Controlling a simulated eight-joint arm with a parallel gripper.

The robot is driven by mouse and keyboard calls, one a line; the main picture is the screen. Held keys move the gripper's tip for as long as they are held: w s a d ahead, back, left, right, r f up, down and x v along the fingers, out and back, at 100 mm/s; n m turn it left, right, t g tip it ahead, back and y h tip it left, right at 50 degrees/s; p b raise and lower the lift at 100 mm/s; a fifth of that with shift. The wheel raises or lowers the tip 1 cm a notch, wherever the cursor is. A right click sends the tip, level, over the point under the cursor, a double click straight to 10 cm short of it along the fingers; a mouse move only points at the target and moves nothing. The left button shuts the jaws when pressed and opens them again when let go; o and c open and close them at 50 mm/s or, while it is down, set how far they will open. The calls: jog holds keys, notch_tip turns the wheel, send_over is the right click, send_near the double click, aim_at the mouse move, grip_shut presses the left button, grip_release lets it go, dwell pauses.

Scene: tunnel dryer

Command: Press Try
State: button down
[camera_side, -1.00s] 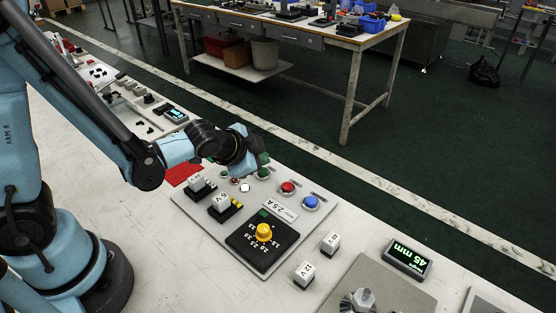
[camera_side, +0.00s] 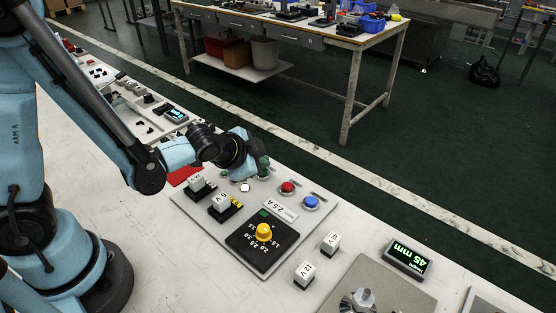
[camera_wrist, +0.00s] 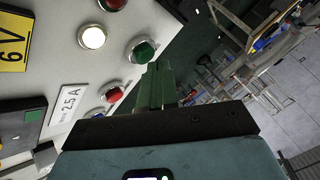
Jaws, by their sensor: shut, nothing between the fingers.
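The control panel (camera_side: 213,236) lies on the white bench, with several buttons along its far edge. My gripper (camera_side: 262,160) is shut and empty above this row, at a green button (camera_side: 264,175) that it partly hides. In the wrist view my green fingertips (camera_wrist: 155,68) lie close beside the green button (camera_wrist: 143,51); I cannot tell whether they touch. A red button (camera_side: 288,187), a blue button (camera_side: 311,202) and a white round button or lamp (camera_side: 245,188) are nearby. I cannot read a "Try" label on any of them.
A yellow knob (camera_side: 264,232) stands on a black dial plate, near a "2.5 A" card (camera_side: 280,209). White blocks marked 12V (camera_side: 304,274) and another (camera_side: 331,243) stand right of it. A display (camera_side: 408,257) reads 45 mm.

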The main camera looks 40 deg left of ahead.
dwell(0.4)
jog(key=shift+r, duration=0.4)
jog(key=shift+r, duration=2.55)
jog(key=s+a+r+n+g, duration=0.1)
jog(key=s+a+r+n, duration=0.1)
jog(key=s+n, duration=0.2)
jog(key=s+a+r+n+g+h, duration=0.1)
jog(key=s+r+n, duration=0.1)
jog(key=s, duration=0.5)
jog(key=shift+a+r+n, duration=0.35)
jog(key=shift+a+n, duration=0.05)
jog(key=shift+n, duration=0.5)
